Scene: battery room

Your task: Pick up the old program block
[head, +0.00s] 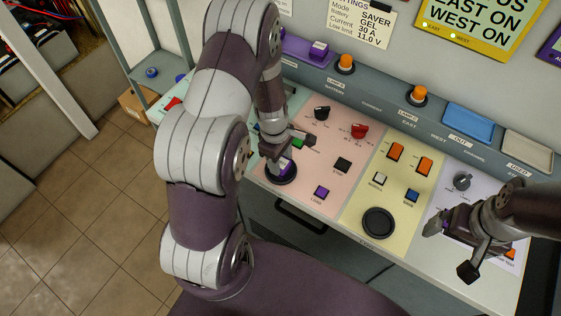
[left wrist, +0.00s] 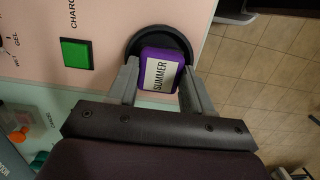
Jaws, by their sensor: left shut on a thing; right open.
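Whether the block is still seated in the socket or slightly lifted, I cannot tell. In the head view the block (head: 285,166) is partly hidden by my left gripper (head: 288,153). My right gripper (head: 452,248) is open and empty above the right end of the console.
Another purple block (head: 318,50) stands on the back ledge at left. A blue OUT tray (head: 468,121) and a grey USED tray (head: 528,150) are at the back right. The yellow panel has an empty black round socket (head: 378,222). Switches and buttons surround the sockets.

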